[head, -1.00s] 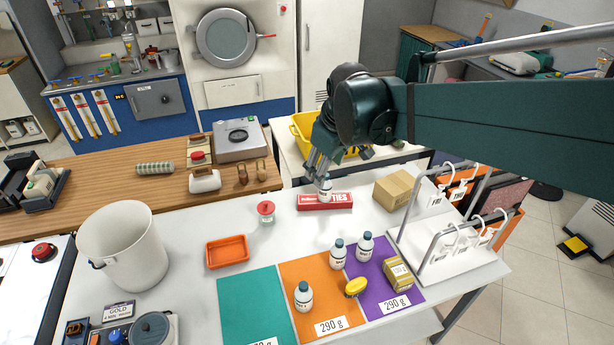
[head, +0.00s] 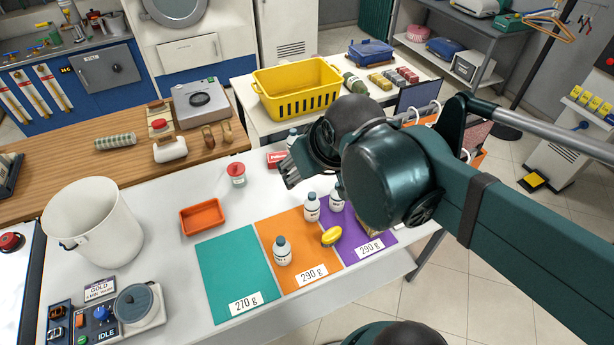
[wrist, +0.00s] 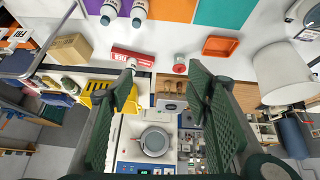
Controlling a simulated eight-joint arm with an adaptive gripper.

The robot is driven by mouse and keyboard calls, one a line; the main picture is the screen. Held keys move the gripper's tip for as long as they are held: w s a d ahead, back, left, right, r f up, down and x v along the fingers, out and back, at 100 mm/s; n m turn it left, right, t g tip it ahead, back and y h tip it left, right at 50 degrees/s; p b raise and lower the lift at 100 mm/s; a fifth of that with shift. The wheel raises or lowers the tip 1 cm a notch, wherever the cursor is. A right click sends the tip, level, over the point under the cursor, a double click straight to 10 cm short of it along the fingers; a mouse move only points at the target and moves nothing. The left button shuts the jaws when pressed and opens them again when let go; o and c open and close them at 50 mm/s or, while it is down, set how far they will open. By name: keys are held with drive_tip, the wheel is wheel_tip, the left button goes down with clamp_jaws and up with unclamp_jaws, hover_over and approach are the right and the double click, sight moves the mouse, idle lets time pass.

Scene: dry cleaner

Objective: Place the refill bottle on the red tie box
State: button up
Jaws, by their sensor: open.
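The refill bottle (head: 292,137), white with a dark cap, appears upright on the red tie box (head: 277,157). My arm hides part of both in the head view. In the wrist view the bottle (wrist: 131,66) overlaps the edge of the red tie box (wrist: 128,53), and its base is hard to make out. My gripper (head: 287,176) is in front of the box in the head view. In the wrist view my gripper (wrist: 160,80) has its fingers wide apart with nothing between them, and the bottle is clear of them.
Similar white bottles stand on the orange mat (head: 268,226) and the purple mat (head: 355,240), beside a yellow oval item (head: 331,236). An orange tray (head: 203,217), a red-lidded jar (head: 236,174) and a white bucket (head: 93,222) stand to the left. A yellow basket (head: 297,88) is behind.

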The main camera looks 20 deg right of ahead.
drive_tip(key=shift+s+a+f+m, duration=0.1)
drive_tip(key=shift+s+f+m, duration=0.15)
drive_tip(key=shift+s, duration=0.3)
drive_tip(key=shift+s+a+f+m, duration=0.15)
drive_tip(key=shift+s+f, duration=0.15)
drive_tip(key=shift+s, duration=0.2)
